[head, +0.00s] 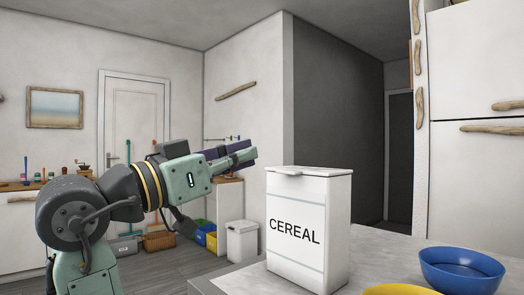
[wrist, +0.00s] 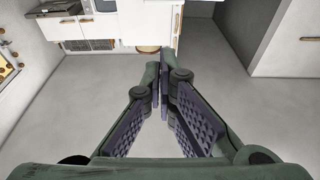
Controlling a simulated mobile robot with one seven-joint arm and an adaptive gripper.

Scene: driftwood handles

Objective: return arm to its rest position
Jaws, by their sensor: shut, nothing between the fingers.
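My gripper (head: 248,157) is at the end of my raised arm, left of centre in the head view. It points to the right and slightly up, in the air left of and above the cereal container. In the wrist view my gripper (wrist: 160,84) has its purple-padded fingers together at the tips, with nothing between them. Bare grey floor and white cabinets show beyond the fingers there.
A white cereal container (head: 296,205) stands on the counter (head: 368,248) at the right. A blue bowl (head: 462,268) and a partly cut-off yellow bowl (head: 400,290) are beside it. A white bin (head: 242,241) stands on the floor behind. A fridge (head: 476,75) is at far right.

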